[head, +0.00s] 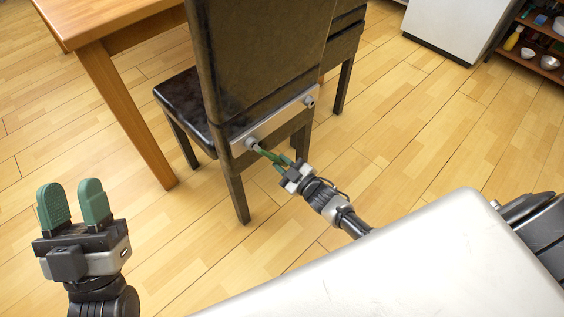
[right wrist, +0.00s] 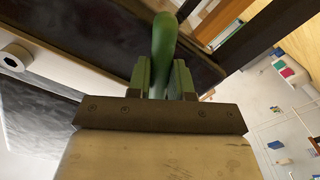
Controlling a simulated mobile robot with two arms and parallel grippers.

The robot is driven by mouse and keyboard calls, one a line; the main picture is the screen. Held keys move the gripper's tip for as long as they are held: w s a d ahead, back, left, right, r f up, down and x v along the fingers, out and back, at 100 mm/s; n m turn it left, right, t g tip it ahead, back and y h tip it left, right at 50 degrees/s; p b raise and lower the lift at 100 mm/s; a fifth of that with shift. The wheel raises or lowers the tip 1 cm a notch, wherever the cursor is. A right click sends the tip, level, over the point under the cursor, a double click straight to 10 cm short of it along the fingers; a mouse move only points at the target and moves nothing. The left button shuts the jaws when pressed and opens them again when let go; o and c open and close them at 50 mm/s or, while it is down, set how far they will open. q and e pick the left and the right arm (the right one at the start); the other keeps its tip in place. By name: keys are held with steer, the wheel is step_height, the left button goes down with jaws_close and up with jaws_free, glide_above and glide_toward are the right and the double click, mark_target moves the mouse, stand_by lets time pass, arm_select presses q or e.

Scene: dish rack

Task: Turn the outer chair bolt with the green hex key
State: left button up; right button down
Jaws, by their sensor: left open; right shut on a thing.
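The dark chair (head: 262,60) has a light metal plate (head: 280,120) low on its back, with one bolt (head: 252,143) at the plate's left end and another bolt (head: 309,101) at its right end. My right gripper (head: 284,164) is shut on the green hex key (head: 262,152), whose far end meets or nearly meets the left-end bolt. In the right wrist view the key (right wrist: 163,42) stands between the fingers (right wrist: 162,78); its tip is hidden. A bolt with a hex socket (right wrist: 14,59) shows at the left there. My left gripper (head: 76,203) is open and empty, away from the chair.
A wooden table (head: 120,95) stands left of and behind the chair. A white cabinet (head: 452,28) and a shelf with bowls (head: 540,60) are at the back right. The wooden floor right of the chair is clear.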

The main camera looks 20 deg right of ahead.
steer(key=shift+s, duration=0.2)
steer(key=shift+s+d+r+p, duration=0.1)
steer(key=shift+s+d+p, duration=0.15)
steer(key=shift+s+p, duration=0.25)
steer(key=shift+v, duration=0.8)
arm_select(q)
steer(key=w+f+g, duration=0.1)
steer(key=g, duration=0.1)
steer(key=w+f+g+y, duration=0.1)
steer(key=f, duration=0.1)
steer(key=shift+w+f+g, duration=0.2)
steer(key=shift+w+g, duration=0.15)
steer(key=shift+g, duration=0.05)
arm_select(e)
steer(key=shift+s, duration=0.1)
